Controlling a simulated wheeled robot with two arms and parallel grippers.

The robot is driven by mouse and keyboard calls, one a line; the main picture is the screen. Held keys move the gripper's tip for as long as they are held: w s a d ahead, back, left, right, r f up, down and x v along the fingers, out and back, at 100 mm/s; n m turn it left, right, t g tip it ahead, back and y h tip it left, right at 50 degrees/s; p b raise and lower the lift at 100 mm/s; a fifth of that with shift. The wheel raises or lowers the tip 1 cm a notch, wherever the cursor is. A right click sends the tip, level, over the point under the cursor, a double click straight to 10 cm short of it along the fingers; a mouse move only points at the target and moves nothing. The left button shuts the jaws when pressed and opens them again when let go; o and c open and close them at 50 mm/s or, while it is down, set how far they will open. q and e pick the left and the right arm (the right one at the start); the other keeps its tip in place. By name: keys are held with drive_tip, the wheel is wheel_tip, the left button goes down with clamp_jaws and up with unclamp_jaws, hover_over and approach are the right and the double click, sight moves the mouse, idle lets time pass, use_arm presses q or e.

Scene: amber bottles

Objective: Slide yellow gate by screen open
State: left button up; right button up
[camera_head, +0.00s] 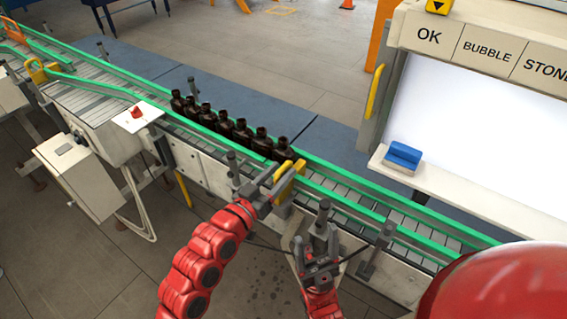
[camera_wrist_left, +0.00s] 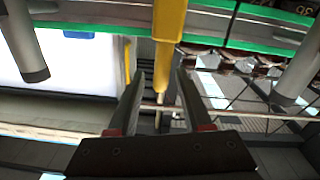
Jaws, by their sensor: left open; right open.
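The yellow gate (camera_head: 290,178) stands across the conveyor's near green rail, just right of a row of dark bottles (camera_head: 222,124). My left gripper (camera_head: 272,177) is open at the gate's near side. In the left wrist view the yellow gate (camera_wrist_left: 170,28) runs down between the open fingers of my left gripper (camera_wrist_left: 161,76), with gaps beside it; I cannot tell whether a finger touches it. My right gripper (camera_head: 312,228) is open and empty, pointing up in front of the conveyor. The lit screen (camera_head: 480,130) stands at the right.
Green rails (camera_head: 400,228) line the conveyor. Grey posts (camera_head: 378,245) stick up along its near side. A blue block (camera_head: 403,155) sits on the screen's ledge. A second yellow gate (camera_head: 38,70) is at the far left. The belt right of the near gate is clear.

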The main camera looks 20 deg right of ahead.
use_arm(q)
drive_tip(key=shift+x, duration=1.05)
clamp_jaws()
drive_tip(key=shift+s, duration=0.1)
idle(0.6)
